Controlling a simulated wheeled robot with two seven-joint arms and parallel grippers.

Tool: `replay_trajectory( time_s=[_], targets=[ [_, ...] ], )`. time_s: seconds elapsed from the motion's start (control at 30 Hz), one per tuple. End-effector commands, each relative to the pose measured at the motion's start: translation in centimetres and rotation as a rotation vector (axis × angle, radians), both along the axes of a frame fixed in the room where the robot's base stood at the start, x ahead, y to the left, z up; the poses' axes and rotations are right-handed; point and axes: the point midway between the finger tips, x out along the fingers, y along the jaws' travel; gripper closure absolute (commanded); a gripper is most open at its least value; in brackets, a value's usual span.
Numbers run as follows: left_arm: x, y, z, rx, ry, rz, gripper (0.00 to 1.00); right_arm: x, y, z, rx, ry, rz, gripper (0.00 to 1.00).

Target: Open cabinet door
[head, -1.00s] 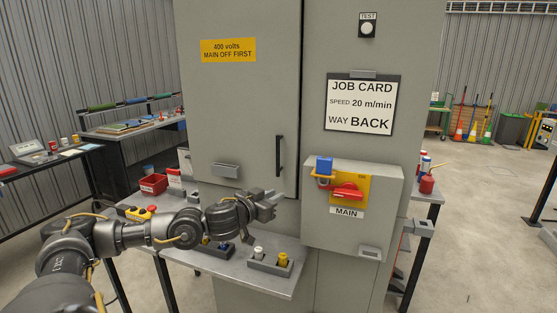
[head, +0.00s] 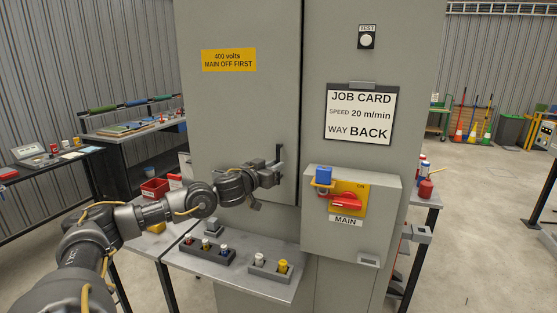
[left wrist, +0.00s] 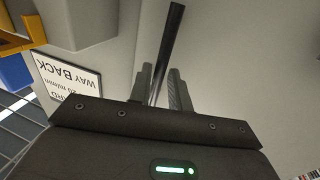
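The grey cabinet door (head: 235,120) is shut in the head view and carries a yellow "400 volts MAIN OFF FIRST" label (head: 228,60). Its dark vertical bar handle (head: 279,152) is near the door's right edge. My left gripper (head: 276,174) is at the handle's lower part and hides some of it. In the left wrist view the handle (left wrist: 170,40) runs between the two fingers (left wrist: 162,92), with a gap visible on its right. The fingers look open around it. My right gripper is not in view.
A job card (head: 359,116) hangs above. Below the door, a shelf (head: 225,272) holds several coloured pegs in dark blocks.

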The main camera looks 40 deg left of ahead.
Motion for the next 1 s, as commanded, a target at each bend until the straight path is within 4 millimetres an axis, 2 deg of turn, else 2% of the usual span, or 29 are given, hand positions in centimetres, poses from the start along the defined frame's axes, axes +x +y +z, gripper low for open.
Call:
replay_trajectory(
  time_s=[0.1, 0.2, 0.53, 0.7, 1.0],
  targets=[
    [1.5, 0.1, 0.2, -0.003, -0.001, 0.001, 0.81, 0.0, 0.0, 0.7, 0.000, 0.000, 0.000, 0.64],
    [2.2, 0.2, 0.1, -0.001, 0.000, 0.000, 0.81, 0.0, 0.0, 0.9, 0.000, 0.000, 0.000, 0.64],
    [2.6, 0.2, -0.1, 0.001, 0.000, -0.001, 0.81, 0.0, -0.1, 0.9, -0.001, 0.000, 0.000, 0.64],
    [2.5, 0.2, -0.1, 0.000, 0.000, 0.000, 1.00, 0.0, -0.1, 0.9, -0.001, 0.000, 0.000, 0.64],
    [2.5, 0.2, -0.1, 0.000, 0.000, -0.002, 1.00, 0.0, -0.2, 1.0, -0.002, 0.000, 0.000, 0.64]
  ],
)
